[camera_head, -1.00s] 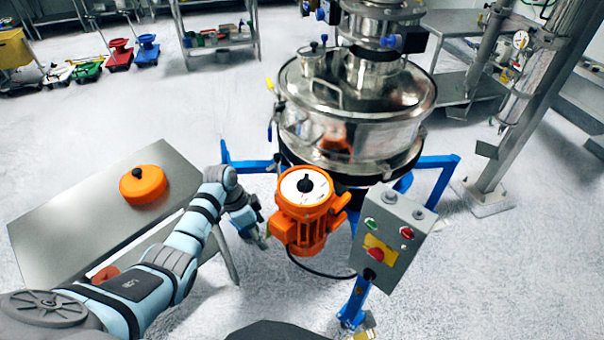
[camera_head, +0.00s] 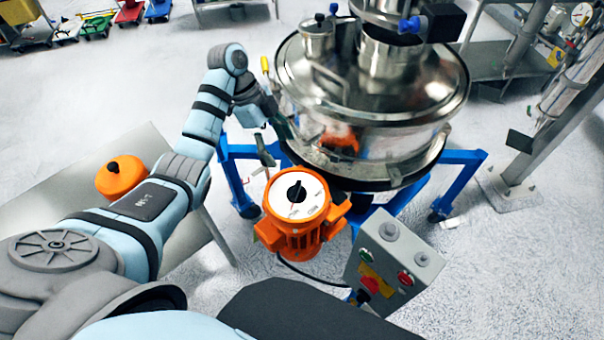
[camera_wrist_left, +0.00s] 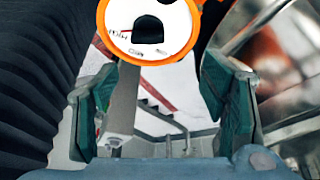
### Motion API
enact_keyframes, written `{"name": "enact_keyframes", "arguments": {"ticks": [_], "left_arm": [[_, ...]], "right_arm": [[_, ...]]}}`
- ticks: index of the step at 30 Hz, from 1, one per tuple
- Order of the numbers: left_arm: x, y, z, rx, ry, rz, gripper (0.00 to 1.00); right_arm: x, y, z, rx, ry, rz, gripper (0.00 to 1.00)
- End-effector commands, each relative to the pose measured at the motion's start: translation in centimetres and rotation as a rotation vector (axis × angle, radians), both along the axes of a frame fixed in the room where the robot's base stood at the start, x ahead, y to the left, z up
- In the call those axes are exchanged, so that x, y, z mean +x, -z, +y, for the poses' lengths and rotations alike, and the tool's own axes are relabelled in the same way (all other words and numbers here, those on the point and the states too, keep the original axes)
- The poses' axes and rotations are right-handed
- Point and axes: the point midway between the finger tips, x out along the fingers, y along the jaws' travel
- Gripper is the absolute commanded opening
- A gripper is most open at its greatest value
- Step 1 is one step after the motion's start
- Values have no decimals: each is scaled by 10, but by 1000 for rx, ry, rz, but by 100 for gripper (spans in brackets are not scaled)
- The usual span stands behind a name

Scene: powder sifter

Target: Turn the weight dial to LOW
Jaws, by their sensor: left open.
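The weight dial has a white face (camera_head: 312,186) with a black knob (camera_head: 296,191). It sits on top of the orange motor (camera_head: 296,236), in front of the steel sifter. My left gripper (camera_head: 272,138) is open and empty, behind and slightly left of the dial, beside the sifter drum. In the left wrist view my open fingers (camera_wrist_left: 160,92) stand apart at both sides. The black knob (camera_wrist_left: 148,30) shows at the top middle there, beyond the fingers and not between them. My right gripper is not in view.
The steel sifter drum (camera_head: 375,90) stands close beside the gripper on a blue frame (camera_head: 457,188). A grey control box (camera_head: 395,262) with buttons is right of the motor. A grey table (camera_head: 50,215) with an orange part (camera_head: 122,178) is at left.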

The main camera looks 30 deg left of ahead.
Motion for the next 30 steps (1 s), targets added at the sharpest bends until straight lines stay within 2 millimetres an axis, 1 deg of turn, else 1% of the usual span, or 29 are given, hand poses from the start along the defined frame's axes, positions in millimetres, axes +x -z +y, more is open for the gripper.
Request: {"name": "enact_keyframes", "arguments": {"ticks": [1, 4, 7, 9, 13, 15, 17, 21, 24, 26, 30], "left_arm": [[-3, 23, -5, 0, 3, -1, 67], [-4, 52, -16, -1, 6, -2, 67], [0, 75, -28, -3, 2, 4, 67], [3, 90, -35, -3, 1, 8, 67], [7, 113, -44, -2, -2, 8, 67], [7, 120, -46, 0, -2, 9, 67], [8, 124, -48, 0, -3, 8, 67], [7, 125, -48, 0, -4, 7, 67], [7, 125, -48, 0, -4, 7, 67], [7, 124, -48, 0, -4, 7, 57], [7, 124, -48, 0, -3, 8, 35]], "right_arm": [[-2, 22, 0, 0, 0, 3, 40], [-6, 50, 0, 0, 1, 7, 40], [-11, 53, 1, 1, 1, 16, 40], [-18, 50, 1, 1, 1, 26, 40], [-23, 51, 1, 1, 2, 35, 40], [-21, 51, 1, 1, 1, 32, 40], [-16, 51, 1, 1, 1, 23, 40], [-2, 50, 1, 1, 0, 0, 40], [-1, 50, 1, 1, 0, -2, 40], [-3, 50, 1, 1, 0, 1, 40], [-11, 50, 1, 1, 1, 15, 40]]}}
